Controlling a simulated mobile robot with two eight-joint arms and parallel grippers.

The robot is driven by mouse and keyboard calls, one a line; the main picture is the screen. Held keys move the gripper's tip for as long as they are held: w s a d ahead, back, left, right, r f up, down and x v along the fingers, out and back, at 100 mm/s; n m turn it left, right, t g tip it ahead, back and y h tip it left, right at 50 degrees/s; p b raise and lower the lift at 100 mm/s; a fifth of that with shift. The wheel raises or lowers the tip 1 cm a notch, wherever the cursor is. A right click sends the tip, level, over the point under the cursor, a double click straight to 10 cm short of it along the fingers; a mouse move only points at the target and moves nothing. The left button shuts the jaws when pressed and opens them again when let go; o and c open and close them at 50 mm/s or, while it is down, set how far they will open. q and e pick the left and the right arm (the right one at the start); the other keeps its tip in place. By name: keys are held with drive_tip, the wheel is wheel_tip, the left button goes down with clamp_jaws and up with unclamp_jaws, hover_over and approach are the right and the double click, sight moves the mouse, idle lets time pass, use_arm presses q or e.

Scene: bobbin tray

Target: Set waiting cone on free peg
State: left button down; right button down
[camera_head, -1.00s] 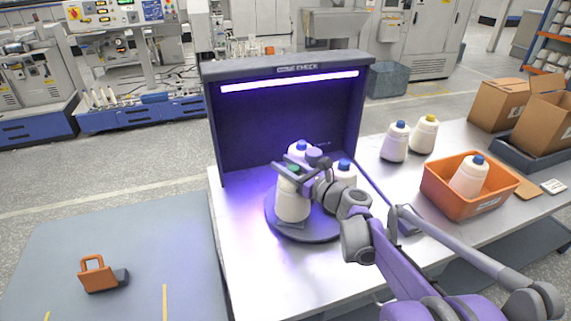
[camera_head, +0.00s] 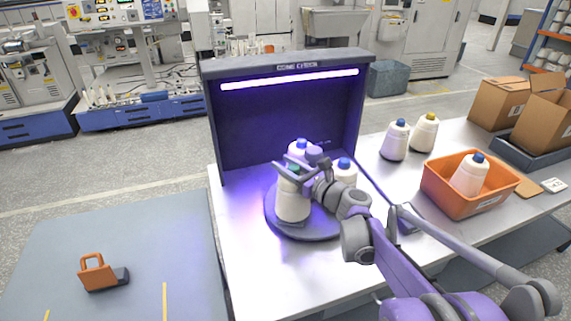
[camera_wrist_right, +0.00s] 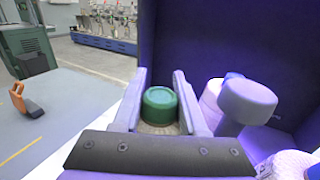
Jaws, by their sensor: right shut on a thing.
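A white cone with a green tip (camera_head: 292,203) is upright at the front left of the round dark tray (camera_head: 309,236) under the lit hood. My right gripper (camera_head: 291,171) is shut on its top; the wrist view shows the green tip (camera_wrist_right: 160,104) between both fingers. I cannot tell whether the cone rests fully on its peg. Two blue-tipped white cones stand on the tray, one at the back (camera_head: 300,147) and one at the right (camera_head: 344,168), partly hidden by my arm. My left gripper is not in view.
To the right are a blue-tipped cone (camera_head: 395,141), a yellow-tipped cone (camera_head: 424,134) and an orange bin (camera_head: 451,200) holding another blue-tipped cone. A rounded knob (camera_wrist_right: 248,101) stands close beside the right finger.

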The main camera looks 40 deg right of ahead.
drive_tip(key=shift+f+b, duration=0.4)
drive_tip(key=shift+f, duration=0.25)
drive_tip(key=shift+c, duration=1.8)
unclamp_jaws()
drive_tip(key=s+d, duration=0.1)
drive_tip(key=s, duration=0.9)
drive_tip(key=shift+s+d, duration=0.2)
drive_tip(key=shift+s, duration=0.15)
